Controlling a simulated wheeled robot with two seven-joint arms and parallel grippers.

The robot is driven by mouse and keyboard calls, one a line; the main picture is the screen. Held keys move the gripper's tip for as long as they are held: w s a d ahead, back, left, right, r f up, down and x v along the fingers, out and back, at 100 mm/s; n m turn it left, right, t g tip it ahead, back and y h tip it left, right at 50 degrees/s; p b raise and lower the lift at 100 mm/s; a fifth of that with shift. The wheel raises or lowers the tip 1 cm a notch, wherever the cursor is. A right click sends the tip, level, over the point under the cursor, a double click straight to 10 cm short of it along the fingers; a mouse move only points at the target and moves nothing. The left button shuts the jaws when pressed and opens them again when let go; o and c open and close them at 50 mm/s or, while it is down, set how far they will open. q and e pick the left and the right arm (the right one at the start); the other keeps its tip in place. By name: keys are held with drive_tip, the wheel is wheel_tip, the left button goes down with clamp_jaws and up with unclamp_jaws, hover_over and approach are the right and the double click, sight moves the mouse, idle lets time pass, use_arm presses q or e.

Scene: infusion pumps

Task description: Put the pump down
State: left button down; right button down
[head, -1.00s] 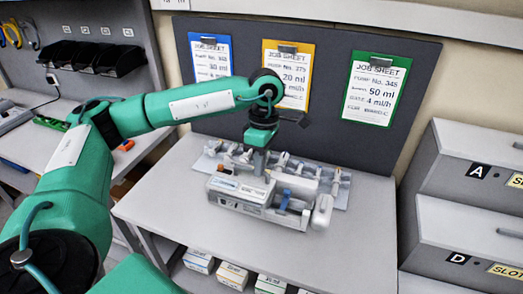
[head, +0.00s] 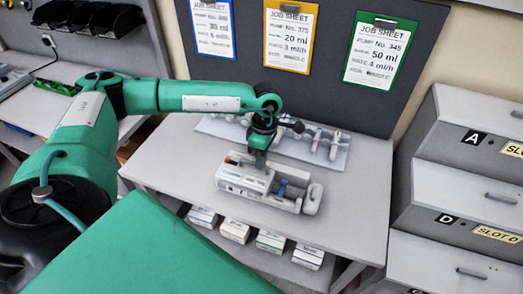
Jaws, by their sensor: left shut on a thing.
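The pump (head: 243,181) is a pale grey, long box with a white rounded end at its right and a blue part near its middle. It is over the front half of the table (head: 170,168) in the middle of the head view, roughly level. My left gripper (head: 259,163) comes down from above and is shut on the pump's upper back side. The gripped spot is partly hidden. I cannot tell whether the pump's underside touches the table top. My right gripper is not in view.
A pale tray (head: 334,159) with several syringes lies behind the pump. Job sheets on blue, yellow and green (head: 380,48) boards hang on the dark panel behind. Drawers (head: 455,155) stand at the right. Small boxes (head: 234,230) sit on the shelf below. The table is clear right of the pump.

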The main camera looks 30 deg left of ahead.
use_arm(q)
drive_tip(key=c, duration=1.9)
unclamp_jaws()
drive_tip(key=shift+f, duration=0.1)
drive_tip(key=o, duration=0.4)
drive_tip(key=shift+c, duration=0.2)
drive_tip(key=shift+o, duration=0.2)
